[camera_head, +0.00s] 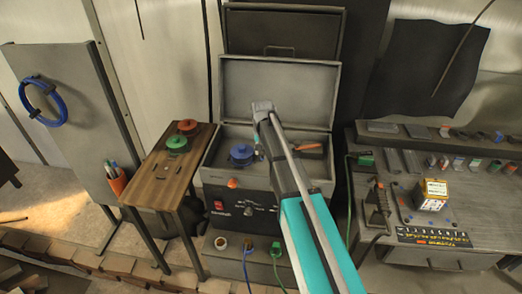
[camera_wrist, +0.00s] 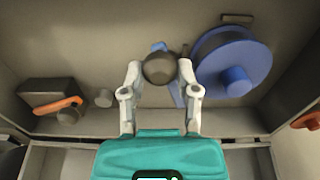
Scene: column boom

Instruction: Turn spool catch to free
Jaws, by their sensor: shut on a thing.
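In the wrist view my gripper (camera_wrist: 160,70) reaches into the open grey case and is shut on a dark round knob (camera_wrist: 159,68). A blue bar (camera_wrist: 177,93) shows partly behind the knob; the two appear to be the spool catch. The blue spool (camera_wrist: 234,60) sits just right of the knob, close to my right finger. In the head view the blue spool (camera_head: 241,153) lies in the case, left of my arm. My arm hides most of the gripper and the catch there.
An orange handle (camera_wrist: 57,105) is on the other side of the case; it also shows in the head view (camera_head: 308,148). The case's raised lid (camera_head: 290,90) stands behind my arm. A wooden side table (camera_head: 165,170) holds a green spool (camera_head: 176,144) and a red spool (camera_head: 187,126).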

